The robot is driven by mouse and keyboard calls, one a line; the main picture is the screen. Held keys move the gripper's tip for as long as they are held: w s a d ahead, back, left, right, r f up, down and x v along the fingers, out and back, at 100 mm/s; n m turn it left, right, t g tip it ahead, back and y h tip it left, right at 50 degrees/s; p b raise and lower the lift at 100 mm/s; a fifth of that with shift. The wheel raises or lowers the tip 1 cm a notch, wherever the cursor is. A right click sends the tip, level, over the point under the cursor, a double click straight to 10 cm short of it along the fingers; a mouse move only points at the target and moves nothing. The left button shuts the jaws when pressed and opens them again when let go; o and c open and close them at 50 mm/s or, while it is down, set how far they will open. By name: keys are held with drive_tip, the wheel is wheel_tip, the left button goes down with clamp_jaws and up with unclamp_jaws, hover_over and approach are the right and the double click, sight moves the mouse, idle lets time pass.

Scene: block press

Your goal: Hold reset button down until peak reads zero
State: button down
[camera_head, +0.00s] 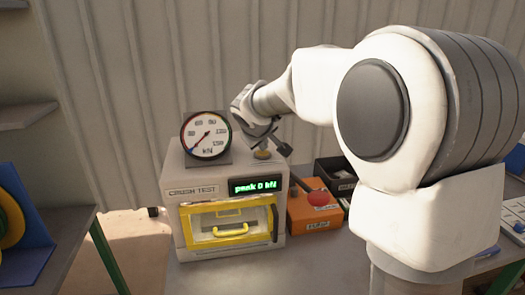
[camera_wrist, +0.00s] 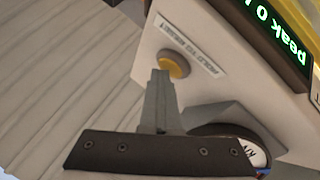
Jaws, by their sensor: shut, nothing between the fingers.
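The crush test machine (camera_head: 178,215) stands on the bench with its lit display (camera_head: 255,186) reading "peak 0 kN". In the wrist view the display (camera_wrist: 270,22) shows "peak 0" and is cut off by the edge. The round yellow reset button (camera_head: 262,155) is on top of the machine, right of the dial. It also shows in the wrist view (camera_wrist: 176,62), beside a printed label strip. My gripper (camera_head: 264,148) is shut and empty, pointing down at the button. In the wrist view its fingertips (camera_wrist: 160,73) overlap the button's edge; whether the button is pressed down I cannot tell.
A round dial gauge (camera_head: 206,135) stands on the machine's top, left of my gripper. The yellow-framed door (camera_head: 229,241) at the front is closed. An orange box with a red knob (camera_head: 319,198) and a black bin (camera_head: 335,167) stand to the right.

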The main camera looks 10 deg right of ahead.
sight(263, 154)
idle(0.3)
drive_tip(key=shift+r+p, duration=0.65)
drive_tip(key=shift+r, duration=0.25)
drive_tip(key=shift+r+p, duration=1.9)
drive_tip(key=shift+r, duration=0.65)
